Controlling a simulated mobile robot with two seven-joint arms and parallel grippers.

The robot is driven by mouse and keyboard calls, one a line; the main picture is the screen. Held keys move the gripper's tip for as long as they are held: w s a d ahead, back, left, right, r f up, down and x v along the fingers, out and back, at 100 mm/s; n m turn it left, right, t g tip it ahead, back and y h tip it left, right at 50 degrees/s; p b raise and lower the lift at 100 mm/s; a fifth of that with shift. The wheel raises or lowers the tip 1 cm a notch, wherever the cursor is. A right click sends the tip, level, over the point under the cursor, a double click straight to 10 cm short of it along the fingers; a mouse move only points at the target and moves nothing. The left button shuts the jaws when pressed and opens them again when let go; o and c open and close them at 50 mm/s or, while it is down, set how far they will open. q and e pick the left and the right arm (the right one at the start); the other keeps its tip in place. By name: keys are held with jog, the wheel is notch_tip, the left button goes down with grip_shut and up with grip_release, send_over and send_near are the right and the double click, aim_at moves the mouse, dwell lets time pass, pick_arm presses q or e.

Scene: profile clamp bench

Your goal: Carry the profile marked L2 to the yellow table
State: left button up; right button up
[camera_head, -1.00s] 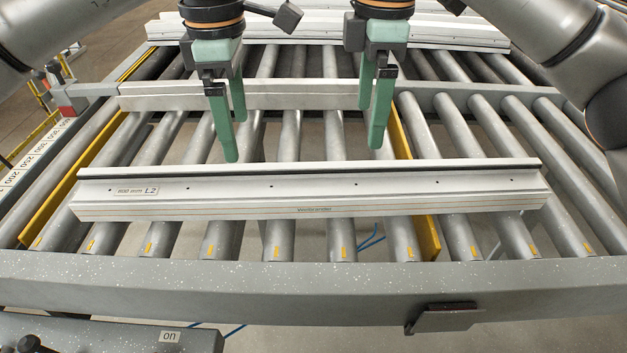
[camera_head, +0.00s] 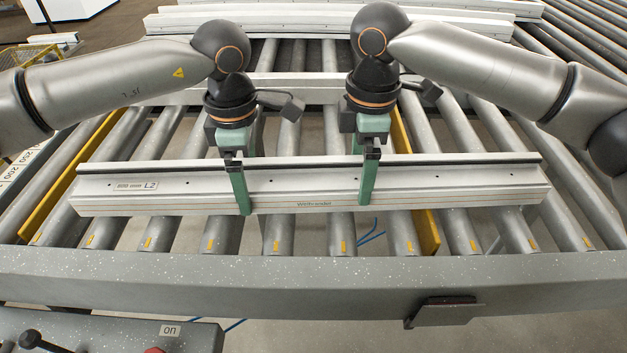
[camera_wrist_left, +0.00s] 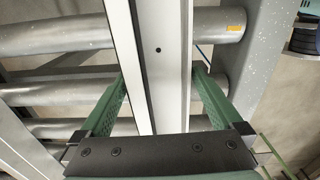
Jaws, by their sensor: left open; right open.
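The profile marked L2 (camera_head: 300,187) is a long pale bar with a dark groove along its top and thin orange lines on its front. It lies across the rollers near the front beam, its label at the left end. My left gripper (camera_head: 240,190) is open and straddles the profile left of its middle, one green finger in front. In the left wrist view the profile (camera_wrist_left: 165,60) runs between the two green fingers (camera_wrist_left: 160,100), with gaps at both sides. My right gripper (camera_head: 366,182) is open over the profile right of its middle; its far finger is hidden. The yellow table is not identifiable.
Another pale profile (camera_head: 300,82) lies behind, with more profiles (camera_head: 440,25) stacked at the back. Yellow strips (camera_head: 425,232) stand between rollers. The grey front beam (camera_head: 300,280) carries a dark bracket (camera_head: 445,311). A panel labelled "on" (camera_head: 170,330) is at front left.

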pick_arm(q)
jog(key=shift+f, duration=0.2)
pick_arm(e)
jog(key=shift+f, duration=0.25)
pick_arm(q)
grip_shut()
pick_arm(e)
jog(key=shift+r, duration=0.1)
grip_shut()
pick_arm(q)
jog(key=shift+r, duration=0.15)
